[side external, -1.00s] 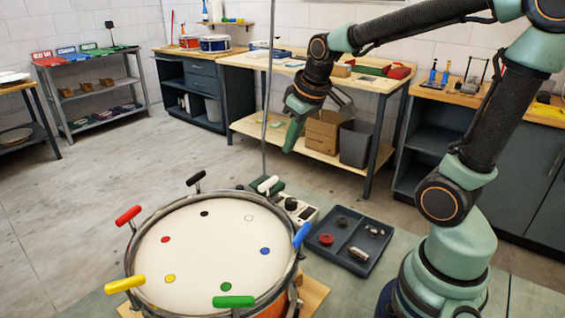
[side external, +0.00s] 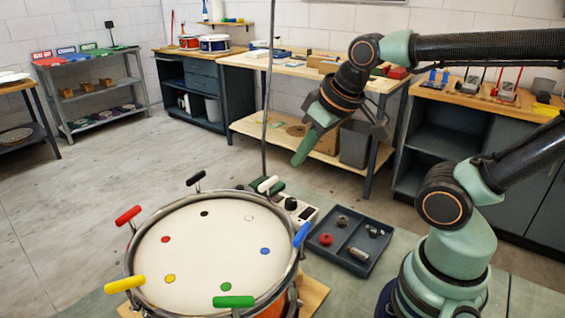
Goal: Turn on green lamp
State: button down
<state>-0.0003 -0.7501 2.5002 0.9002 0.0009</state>
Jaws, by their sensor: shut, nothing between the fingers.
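My gripper (side external: 299,160) is shut and empty, pointing down in the air behind and above the drum. I cannot pick out a green lamp for certain in this view. A small control box (side external: 304,211) with dark knobs sits on the bench behind the drum, below my gripper and apart from it. A dark green part (side external: 273,188) lies beside that box, partly hidden by a white-handled drum key. The drum (side external: 205,250) has a green dot (side external: 226,287) on its head and a green-handled key (side external: 233,301) at its front rim.
A thin upright pole (side external: 267,100) rises behind the drum, left of my gripper. A dark divided tray (side external: 350,245) with small parts lies right of the drum. Red, yellow, black and blue handles stick up around the rim. Workbenches stand farther back.

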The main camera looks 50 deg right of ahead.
jog(key=w+d+r+m+g, duration=0.1)
jog(key=w+d+m, duration=0.2)
jog(key=w+m, duration=0.25)
jog(key=w+d+m+g, duration=0.1)
jog(key=w+d+m, duration=0.3)
jog(key=w, duration=0.3)
jog(key=w+d+f+m+g, duration=0.2)
jog(key=w+d+f+m, duration=0.6)
jog(key=w, duration=0.1)
jog(key=shift+w+d+f, duration=0.2)
jog(key=shift+f, duration=0.1)
jog(key=shift+f+m, duration=0.1)
jog(key=shift+m, duration=0.15)
jog(key=f, duration=0.4)
jog(key=w+f, duration=0.1)
jog(key=f, duration=0.8)
jog(key=shift+w+f, duration=0.3)
jog(key=shift+f, duration=0.05)
